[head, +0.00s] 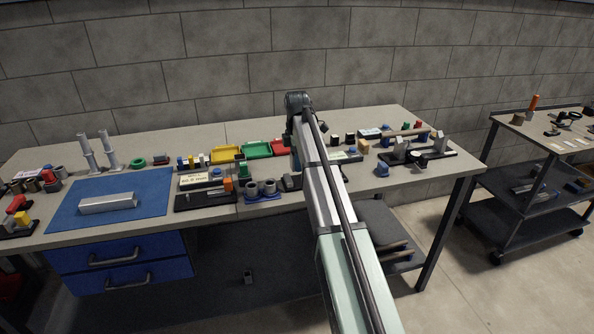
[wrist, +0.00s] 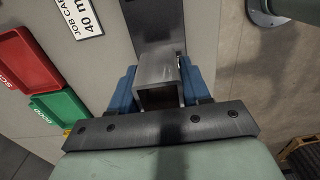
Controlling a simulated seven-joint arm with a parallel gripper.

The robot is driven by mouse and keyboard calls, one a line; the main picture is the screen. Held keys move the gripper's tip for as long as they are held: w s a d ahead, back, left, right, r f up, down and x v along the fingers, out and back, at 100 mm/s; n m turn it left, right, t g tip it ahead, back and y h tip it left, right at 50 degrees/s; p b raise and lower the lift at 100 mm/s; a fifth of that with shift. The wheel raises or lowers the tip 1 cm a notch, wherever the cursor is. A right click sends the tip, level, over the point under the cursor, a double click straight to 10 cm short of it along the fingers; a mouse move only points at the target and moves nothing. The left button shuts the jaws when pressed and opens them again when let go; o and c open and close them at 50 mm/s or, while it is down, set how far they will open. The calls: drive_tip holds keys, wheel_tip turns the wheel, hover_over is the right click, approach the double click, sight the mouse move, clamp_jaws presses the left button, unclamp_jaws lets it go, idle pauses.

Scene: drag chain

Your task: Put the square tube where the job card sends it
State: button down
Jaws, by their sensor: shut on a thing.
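The square tube (wrist: 158,77) is a short grey metal piece with an open square end facing the wrist camera. My gripper (wrist: 160,88) is shut on it, with a blue finger on each side. A dark flat strip shows just beyond the tube; I cannot tell whether they touch. The job card (wrist: 82,15) is white, left of the tube in the wrist view, and cut by the frame; "JOB CA" and "40 m" are readable. In the head view my arm hides the gripper and the tube.
A red bin (wrist: 24,60) and a green bin (wrist: 62,117) lie left of my gripper; a yellow bin (head: 226,154) stands farther left. A silver bar (head: 107,203) lies on a blue mat (head: 150,185). Small fixtures crowd the bench. A cart (head: 545,145) stands at right.

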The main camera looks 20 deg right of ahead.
wheel_tip(320, 180, up, 4)
drive_tip(key=n, duration=0.4)
hover_over(187, 200)
drive_tip(key=f, duration=0.1)
drive_tip(key=shift+w+m, duration=0.25)
drive_tip(key=shift+m, duration=0.25)
drive_tip(key=shift+w+m, duration=0.15)
drive_tip(key=shift+m, duration=1.35)
drive_tip(key=shift+f, duration=0.1)
drive_tip(key=shift+f, duration=2.45)
drive_tip(key=shift+f, duration=1.7)
